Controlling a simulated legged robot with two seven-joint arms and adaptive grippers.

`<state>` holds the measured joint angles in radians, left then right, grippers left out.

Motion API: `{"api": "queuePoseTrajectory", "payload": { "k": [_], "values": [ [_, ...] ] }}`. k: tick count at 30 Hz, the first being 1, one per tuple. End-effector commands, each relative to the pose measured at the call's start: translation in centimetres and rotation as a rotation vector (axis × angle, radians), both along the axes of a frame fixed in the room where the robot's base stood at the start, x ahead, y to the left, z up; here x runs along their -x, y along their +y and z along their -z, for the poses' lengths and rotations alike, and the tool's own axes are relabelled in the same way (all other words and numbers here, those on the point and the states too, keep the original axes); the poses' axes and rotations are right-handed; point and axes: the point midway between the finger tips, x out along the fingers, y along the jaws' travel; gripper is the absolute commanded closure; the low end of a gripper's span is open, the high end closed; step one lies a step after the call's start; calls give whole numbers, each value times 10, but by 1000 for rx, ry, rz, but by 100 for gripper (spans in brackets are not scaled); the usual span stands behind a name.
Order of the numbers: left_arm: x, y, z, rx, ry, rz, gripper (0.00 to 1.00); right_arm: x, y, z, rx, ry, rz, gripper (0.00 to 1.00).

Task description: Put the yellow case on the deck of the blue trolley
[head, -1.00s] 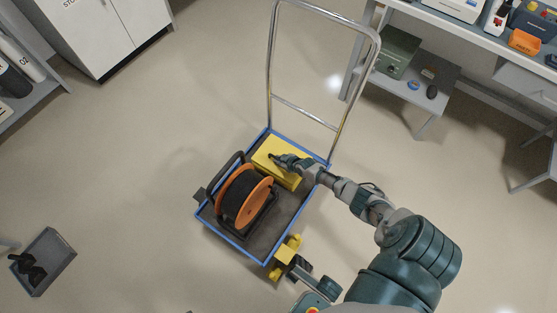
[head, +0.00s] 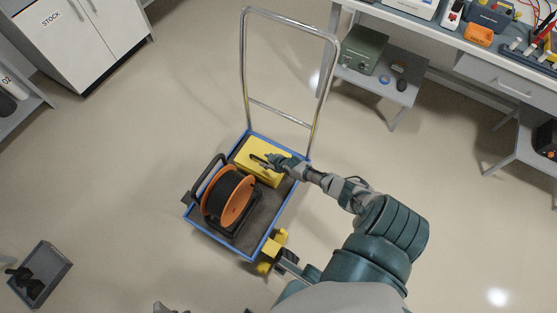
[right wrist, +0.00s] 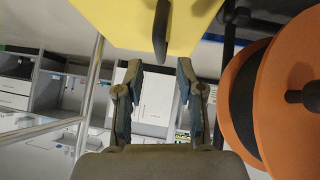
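The yellow case (head: 245,152) rests on the deck of the blue trolley (head: 262,216), at the end by the tall metal handle. My right gripper (head: 261,163) is over the case in the head view and hides part of its top. In the right wrist view, my right gripper's fingers (right wrist: 157,85) are spread with nothing between them. The case (right wrist: 115,20) fills the top of that view, and its dark handle (right wrist: 161,32) lies just beyond the fingertips. Small grey shapes at the bottom edge of the head view may be my left gripper; its state is unclear.
An orange and black cable reel (head: 229,198) stands on the deck close beside the case. A workbench (head: 440,28) with a low shelf is at upper right. A white cabinet (head: 85,40) is at upper left, a grey bin (head: 55,268) at lower left. Floor around the trolley is clear.

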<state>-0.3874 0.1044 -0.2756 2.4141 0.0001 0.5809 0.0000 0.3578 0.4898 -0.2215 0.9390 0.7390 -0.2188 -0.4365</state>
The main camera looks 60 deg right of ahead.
Motion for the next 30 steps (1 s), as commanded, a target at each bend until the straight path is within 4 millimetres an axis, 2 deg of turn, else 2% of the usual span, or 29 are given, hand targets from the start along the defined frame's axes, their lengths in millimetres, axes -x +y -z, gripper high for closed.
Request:
{"api": "queuePoseTrajectory", "payload": {
  "k": [1,9,16,24,26,27,29,30],
  "values": [
    [-7,-2,-1,-21,53,1,54,1,1,-11,-1,-6,0,62],
    [-38,-7,40,-137,404,8,54,24,3,-30,0,-4,-1,62],
    [-44,-6,70,-199,609,9,54,37,4,-39,-1,-1,-1,62],
    [-45,-5,82,-218,675,10,54,41,5,-40,-1,0,-1,62],
    [-45,-5,82,-218,675,10,54,41,13,-41,-6,-6,-11,62],
    [-45,-5,82,-218,675,10,54,42,23,-42,-13,-16,-25,62],
    [-45,-5,82,-217,674,10,54,41,49,-49,-29,-44,-57,62],
    [-45,-5,82,-217,674,10,54,42,72,-56,-45,-70,-84,62]
  ]
}}
